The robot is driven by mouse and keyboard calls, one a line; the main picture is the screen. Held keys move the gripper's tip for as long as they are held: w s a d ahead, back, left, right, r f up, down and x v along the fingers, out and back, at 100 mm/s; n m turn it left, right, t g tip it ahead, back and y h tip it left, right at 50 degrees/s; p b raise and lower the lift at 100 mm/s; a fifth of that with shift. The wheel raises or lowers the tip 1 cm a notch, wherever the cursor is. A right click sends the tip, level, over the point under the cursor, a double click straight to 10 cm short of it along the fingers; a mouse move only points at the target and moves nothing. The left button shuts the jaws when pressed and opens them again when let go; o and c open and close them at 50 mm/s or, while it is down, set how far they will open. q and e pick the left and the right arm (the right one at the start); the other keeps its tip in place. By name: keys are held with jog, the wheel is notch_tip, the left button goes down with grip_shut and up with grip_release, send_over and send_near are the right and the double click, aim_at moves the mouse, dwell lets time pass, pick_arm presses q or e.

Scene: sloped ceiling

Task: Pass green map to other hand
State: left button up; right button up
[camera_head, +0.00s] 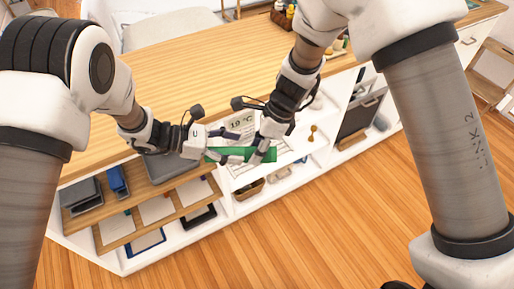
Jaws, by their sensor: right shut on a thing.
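The green map (233,154) is a flat, narrow green piece held above the front edge of the wooden counter, in the middle of the head view. My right gripper (262,153) is shut on its right part. My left gripper (218,145) is at the map's left end, with its fingers spread apart. The fingers partly cover the map, and I cannot tell whether the left ones touch it.
The wooden counter (175,75) is largely bare behind the grippers. A sign reading 19 °C (240,124) stands just behind them. A grey flat item (172,168) lies to the left. Open shelves (165,206) with folders and baskets are below. Small bottles stand at the back.

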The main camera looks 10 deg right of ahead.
pick_arm(q)
jog(key=v, duration=1.2)
jog(key=s+a+f+m+t+y, duration=0.1)
jog(key=s+a+f+m+y, duration=0.35)
jog(key=a+f+y, duration=0.4)
jog(key=s+a+f+m+t+y, duration=0.1)
jog(key=s+a+f+m+y, duration=0.35)
jog(key=a+f, duration=0.7)
jog(key=s+f+m, duration=0.3)
jog(key=s, duration=0.5)
jog(key=s+f+m, duration=0.3)
jog(key=s+m, duration=0.1)
jog(key=s, duration=0.5)
jog(key=shift+s+g, duration=0.3)
jog(key=shift+d, duration=0.1)
